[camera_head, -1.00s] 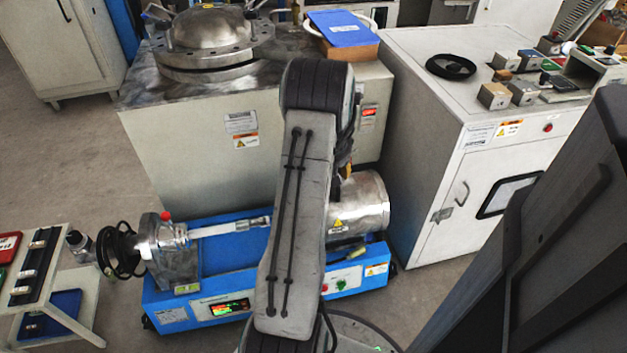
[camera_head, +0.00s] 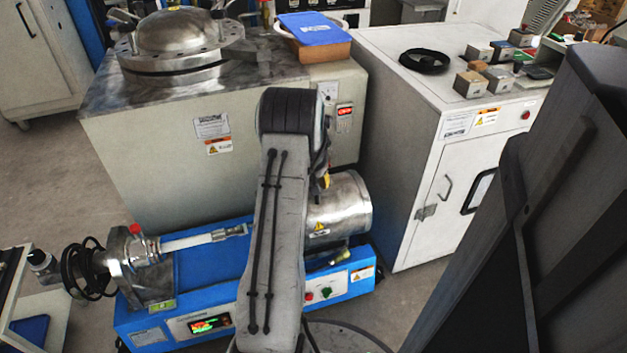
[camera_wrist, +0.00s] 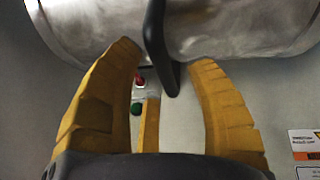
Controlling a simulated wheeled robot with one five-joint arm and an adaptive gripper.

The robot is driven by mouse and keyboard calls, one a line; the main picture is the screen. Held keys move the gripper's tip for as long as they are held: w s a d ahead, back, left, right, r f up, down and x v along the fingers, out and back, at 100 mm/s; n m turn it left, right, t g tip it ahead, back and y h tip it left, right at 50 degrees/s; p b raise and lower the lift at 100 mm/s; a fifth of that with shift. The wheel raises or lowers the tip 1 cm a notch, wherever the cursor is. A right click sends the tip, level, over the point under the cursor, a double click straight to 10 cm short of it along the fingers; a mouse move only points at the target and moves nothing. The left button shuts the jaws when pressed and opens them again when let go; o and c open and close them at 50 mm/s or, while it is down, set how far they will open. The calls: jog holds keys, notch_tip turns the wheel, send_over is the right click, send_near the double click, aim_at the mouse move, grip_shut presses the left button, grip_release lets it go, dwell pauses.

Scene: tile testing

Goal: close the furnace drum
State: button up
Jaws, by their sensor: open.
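The furnace drum is a shiny metal cylinder (camera_head: 343,203) lying sideways on a blue base unit (camera_head: 212,262) in the head view. My arm covers its left part, so I cannot tell how far its cover is open. In the wrist view the curved metal drum (camera_wrist: 235,28) fills the top, with a black handle (camera_wrist: 156,45) hanging down in front of it. My gripper (camera_wrist: 165,56) is open. In the head view my gripper is mostly hidden behind my arm.
A grey cabinet with a round metal vessel (camera_head: 180,35) stands behind the blue unit. A white cabinet (camera_head: 400,150) stands to the right with small blocks on top. A white tube (camera_head: 200,240) and a flanged end piece (camera_head: 133,260) sit left of the drum.

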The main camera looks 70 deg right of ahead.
jog(key=shift+d+f, duration=0.1)
jog(key=shift+f, duration=0.05)
jog(key=shift+o, duration=0.2)
grip_shut()
dwell(0.4)
